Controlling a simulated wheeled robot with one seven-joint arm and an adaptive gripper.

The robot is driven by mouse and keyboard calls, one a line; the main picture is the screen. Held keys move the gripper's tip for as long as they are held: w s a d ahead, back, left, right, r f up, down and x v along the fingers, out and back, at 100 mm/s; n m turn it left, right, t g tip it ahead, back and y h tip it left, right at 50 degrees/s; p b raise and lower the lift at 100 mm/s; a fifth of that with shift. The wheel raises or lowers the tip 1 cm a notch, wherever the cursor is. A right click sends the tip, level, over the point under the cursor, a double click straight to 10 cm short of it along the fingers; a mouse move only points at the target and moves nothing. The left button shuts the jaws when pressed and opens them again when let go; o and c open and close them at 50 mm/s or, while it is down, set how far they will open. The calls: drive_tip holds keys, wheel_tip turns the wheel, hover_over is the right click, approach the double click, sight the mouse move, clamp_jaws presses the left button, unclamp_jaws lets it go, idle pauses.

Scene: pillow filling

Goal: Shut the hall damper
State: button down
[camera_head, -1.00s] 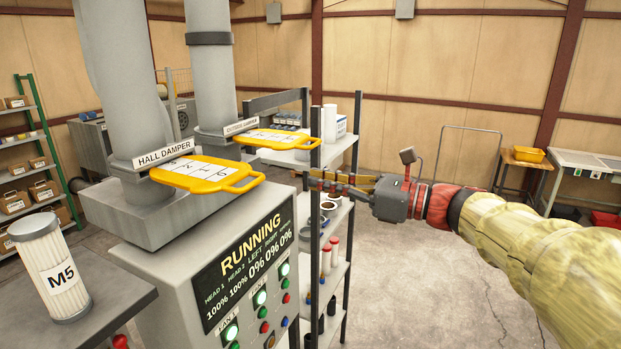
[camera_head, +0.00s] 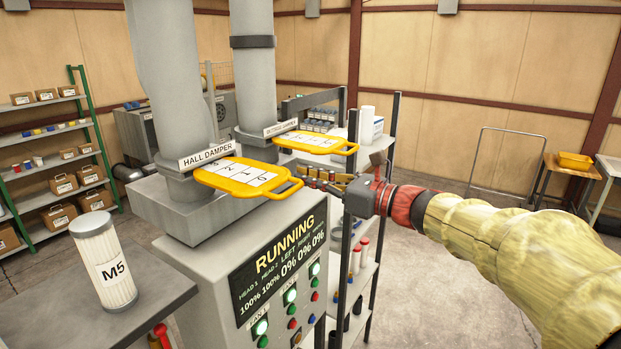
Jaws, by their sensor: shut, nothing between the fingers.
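The hall damper's yellow slide plate (camera_head: 245,178) sticks out to the right from the base of the left grey duct (camera_head: 172,90), under a white "HALL DAMPER" label (camera_head: 207,157). Its loop handle at the right end is exposed, and white labels cover its top. My gripper (camera_head: 304,174) is shut and empty, with its fingertips pointing left, just beyond the handle's right end in the picture. Whether they touch it I cannot tell. A second yellow damper plate (camera_head: 318,143), with a label that is hard to read, sticks out behind from the other duct, also pulled out.
The grey cabinet (camera_head: 188,290) below has a "RUNNING" screen (camera_head: 280,258) and several buttons. A shelf rack (camera_head: 397,140) stands close behind my gripper. A white M5 filter (camera_head: 103,265) stands on a grey table (camera_head: 175,300) at left. Open floor lies at right.

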sight(253, 161)
drive_tip(key=b+x, duration=0.1)
drive_tip(key=x, duration=1.4)
drive_tip(key=shift+w+a+b, duration=0.2)
drive_tip(key=shift+b, duration=0.1)
